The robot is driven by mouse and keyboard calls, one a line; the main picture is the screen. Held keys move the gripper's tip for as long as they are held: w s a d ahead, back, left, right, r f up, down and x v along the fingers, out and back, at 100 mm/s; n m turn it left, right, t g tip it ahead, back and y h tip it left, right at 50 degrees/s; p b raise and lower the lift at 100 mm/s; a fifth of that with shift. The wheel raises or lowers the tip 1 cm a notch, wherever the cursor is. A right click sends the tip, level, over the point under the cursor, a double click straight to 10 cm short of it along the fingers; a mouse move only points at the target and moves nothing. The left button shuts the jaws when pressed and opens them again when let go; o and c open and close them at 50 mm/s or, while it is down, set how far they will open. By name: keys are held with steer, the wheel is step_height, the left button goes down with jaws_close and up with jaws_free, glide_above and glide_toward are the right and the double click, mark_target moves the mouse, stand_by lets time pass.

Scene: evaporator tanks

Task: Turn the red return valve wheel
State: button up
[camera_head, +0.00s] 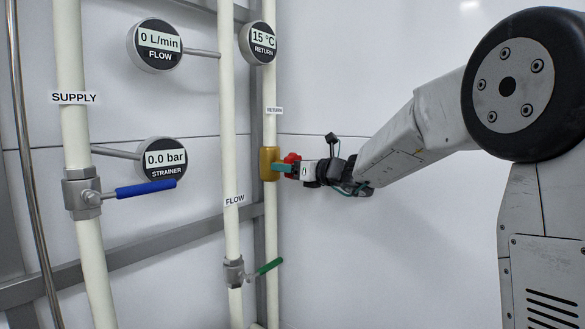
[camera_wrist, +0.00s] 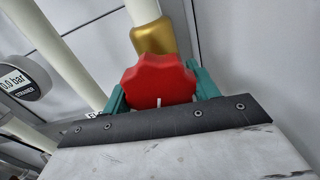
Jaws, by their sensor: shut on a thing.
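The red return valve wheel (camera_wrist: 158,84) has a lobed rim and a short white mark near its lower edge. It sits in front of the brass valve body (camera_wrist: 153,38) on the return pipe. In the head view the red wheel (camera_head: 292,158) shows only partly beside the brass body (camera_head: 269,163), behind my gripper. My gripper (camera_head: 284,168) reaches in from the right. In the wrist view its teal fingers (camera_wrist: 160,93) stand on the left and right of the wheel, shut on it. The fingertips are partly hidden behind the wheel.
The supply pipe (camera_head: 75,135) has a blue lever (camera_head: 146,189). The flow pipe (camera_head: 229,120) has a green lever (camera_head: 269,266) below. Gauges read 0 L/min (camera_head: 158,43), 15 °C (camera_head: 262,42) and 0.0 bar (camera_head: 164,158). The wall right of the return pipe is bare.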

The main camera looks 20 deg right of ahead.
steer(key=shift+r+m, duration=0.2)
steer(key=shift+m, duration=1.9)
steer(key=o, duration=1)
steer(key=shift+c, duration=0.2)
steer(key=shift+f, duration=0.1)
steer(key=v, duration=0.7)
steer(key=shift+s+d, duration=0.25)
steer(key=shift+s, duration=0.05)
